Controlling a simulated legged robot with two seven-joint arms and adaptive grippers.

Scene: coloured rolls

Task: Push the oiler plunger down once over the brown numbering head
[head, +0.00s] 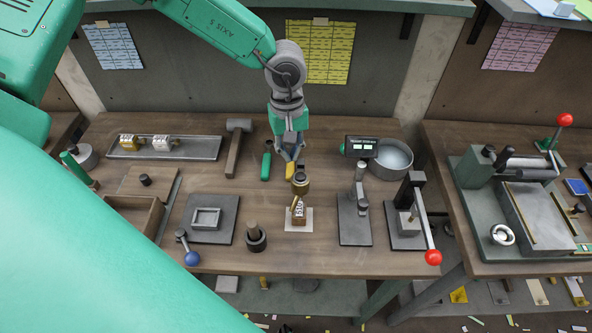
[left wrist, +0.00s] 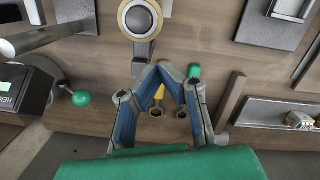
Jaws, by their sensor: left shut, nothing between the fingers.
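The brown numbering head (head: 298,211), with white digits on its face, stands on a pale pad (head: 287,224) near the table's front. A small round brass-and-dark pot (head: 300,184), which looks like the oiler, stands just behind it. Its round cap with a brass rim shows from above in the left wrist view (left wrist: 140,18). My left gripper (head: 290,158) points down behind the pot, apart from it. Its fingers meet at the tips in the left wrist view (left wrist: 158,70), with nothing between them. The numbering head is not clear in the left wrist view. My right gripper is not in view.
A green-handled tool (head: 266,166) and a yellow-handled one (head: 290,171) lie by my left gripper. A hammer (head: 236,146) and a tray (head: 195,152) with gold and silver heads lie left. A small display (head: 361,147), a round pan (head: 391,160) and a red-knobbed lever press (head: 408,215) stand right.

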